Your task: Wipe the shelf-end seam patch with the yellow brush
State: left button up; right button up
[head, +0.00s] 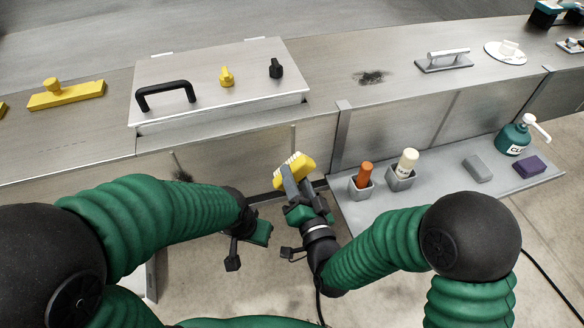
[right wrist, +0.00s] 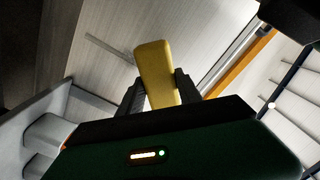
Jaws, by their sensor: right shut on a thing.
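The yellow brush (head: 297,168) has pale bristles along its upper left side. My right gripper (head: 293,184) is shut on it, left of the grey shelf's end and in front of the metal side panel. In the right wrist view the brush (right wrist: 154,72) stands between the two dark fingers. I cannot tell whether its bristles touch the panel. A dark smudge (head: 181,174) marks the panel by a seam, just above my left forearm. Another dark patch (head: 370,77) lies on the top. I cannot tell which is the shelf-end patch. My left gripper (head: 258,232) hangs low, its fingers unclear.
The grey shelf (head: 432,196) holds an orange bottle (head: 365,175), a cream bottle (head: 407,162), two blocks and a green pump bottle (head: 513,138). A metal box (head: 210,95) with a black handle and a yellow float (head: 66,95) sit on top.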

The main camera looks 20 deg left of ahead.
jog(key=shift+v, duration=0.85)
jog(key=shift+b+v, duration=0.3)
jog(key=shift+v, duration=0.7)
jog(key=shift+s+d, duration=0.3)
jog(key=shift+s, duration=0.1)
